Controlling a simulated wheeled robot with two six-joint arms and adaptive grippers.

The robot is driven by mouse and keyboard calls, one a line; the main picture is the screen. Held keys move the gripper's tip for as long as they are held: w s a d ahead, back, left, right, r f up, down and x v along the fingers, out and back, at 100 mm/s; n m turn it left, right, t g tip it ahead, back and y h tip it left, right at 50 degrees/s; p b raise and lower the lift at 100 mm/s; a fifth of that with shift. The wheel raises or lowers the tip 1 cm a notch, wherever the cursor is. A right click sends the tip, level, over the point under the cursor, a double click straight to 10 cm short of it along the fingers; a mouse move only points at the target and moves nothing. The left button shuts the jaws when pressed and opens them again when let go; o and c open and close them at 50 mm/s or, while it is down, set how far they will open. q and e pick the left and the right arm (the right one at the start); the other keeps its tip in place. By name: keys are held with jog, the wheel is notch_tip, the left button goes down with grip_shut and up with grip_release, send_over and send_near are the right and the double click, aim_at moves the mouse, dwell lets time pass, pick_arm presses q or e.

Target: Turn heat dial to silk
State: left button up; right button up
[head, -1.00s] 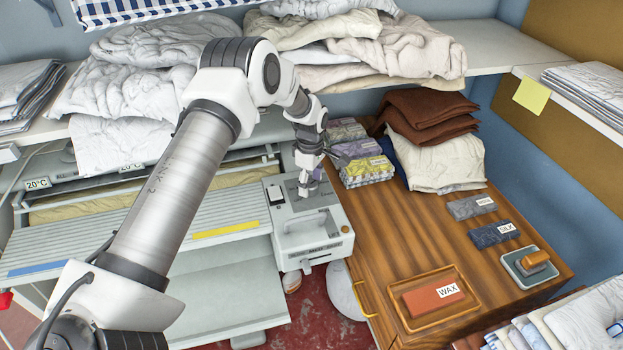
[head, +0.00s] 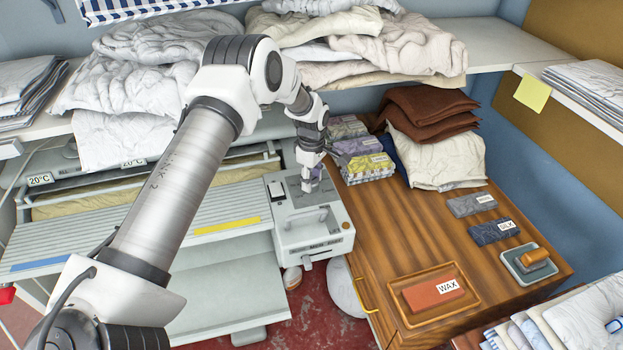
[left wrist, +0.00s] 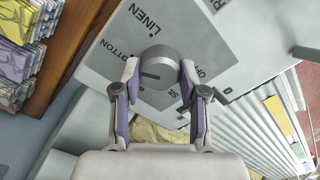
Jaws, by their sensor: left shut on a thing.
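The heat dial (left wrist: 158,66) is a round grey knob with a dark pointer line on a light control panel (left wrist: 220,45). LINEN is printed above it, COTTON to its left, OFF to its right, and a partly hidden label starting SI at its lower right. The pointer line lies roughly crosswise in the left wrist view; I cannot tell for sure which end marks the setting. My left gripper (left wrist: 160,74) is shut on the dial, one finger on each side. In the head view my left gripper (head: 311,184) is over the ironer's control box (head: 318,240) and hides the dial.
The ironer's slatted board (head: 130,235) lies left of the control box. Folded patterned cloths (head: 362,160) stand close to the right of my wrist on the wooden cabinet (head: 400,235). A wax tray (head: 400,307) is nearer the front. Piled linen (head: 125,85) lies on the shelf above.

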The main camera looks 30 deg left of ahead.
aim_at(312, 180)
pick_arm(q)
jog(key=m, duration=0.4)
jog(key=m+b, duration=0.1)
jog(key=m, duration=0.1)
jog(key=shift+s+f, duration=0.15)
jog(key=shift+f, duration=0.15)
jog(key=m+b, duration=0.1)
jog(key=m, duration=0.4)
dwell(0.4)
jog(key=o, duration=1.1)
jog(key=shift+o, duration=0.2)
jog(key=shift+r, duration=0.1)
jog(key=shift+r, duration=0.1)
jog(key=shift+w+r, duration=0.2)
jog(key=shift+r, duration=0.1)
notch_tip(312, 180, up, 11)
